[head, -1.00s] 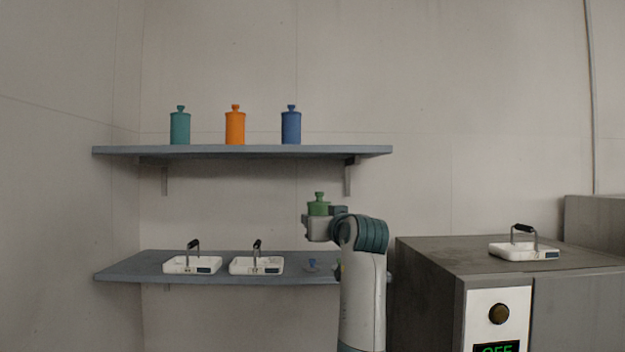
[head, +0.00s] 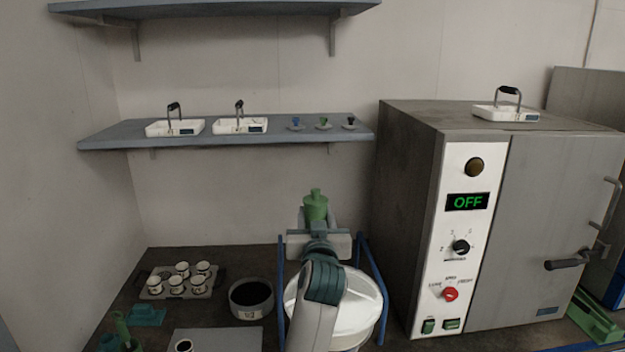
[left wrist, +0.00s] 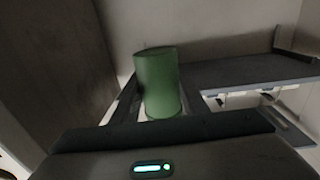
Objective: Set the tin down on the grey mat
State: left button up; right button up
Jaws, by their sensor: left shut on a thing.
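The green tin (head: 315,206), with a knobbed top, is upright in my left gripper (head: 317,228), in front of the wall below the lower shelf. In the left wrist view the tin (left wrist: 158,80) stands between the fingers of my left gripper (left wrist: 160,108), which is shut on it. The tin is held well above the bench. A flat grey mat (head: 225,338) lies on the bench at the bottom edge, left of my arm, partly cut off, with a small dark-topped cup on it. My right gripper is not in view.
A white round vessel (head: 360,310) between blue posts stands behind my left arm. A dark bowl (head: 251,312) and a tray of several cups (head: 146,294) are to its left. Green items (head: 121,327) stand at lower left. A grey oven (head: 560,200) blocks the right.

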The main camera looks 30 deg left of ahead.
pick_arm(q)
jog(key=s+d+f+m+t+h+b, duration=0.1)
jog(key=s+d+f+m+h, duration=0.1)
jog(key=s+d+f, duration=0.35)
jog(key=s+d+f+m+t+h, duration=0.1)
jog(key=s+d+f+h, duration=0.15)
jog(key=s+f, duration=0.6)
jog(key=s+d+f+m+h, duration=0.1)
jog(key=s+d+f+h, duration=0.1)
jog(key=s, duration=0.5)
jog(key=s+d+f+m+h+b, duration=0.1)
jog(key=s+d+f+h, duration=0.1)
jog(key=s, duration=0.5)
jog(key=shift+d+f+m, duration=0.4)
jog(key=shift+d+f, duration=0.15)
jog(key=shift+d, duration=0.1)
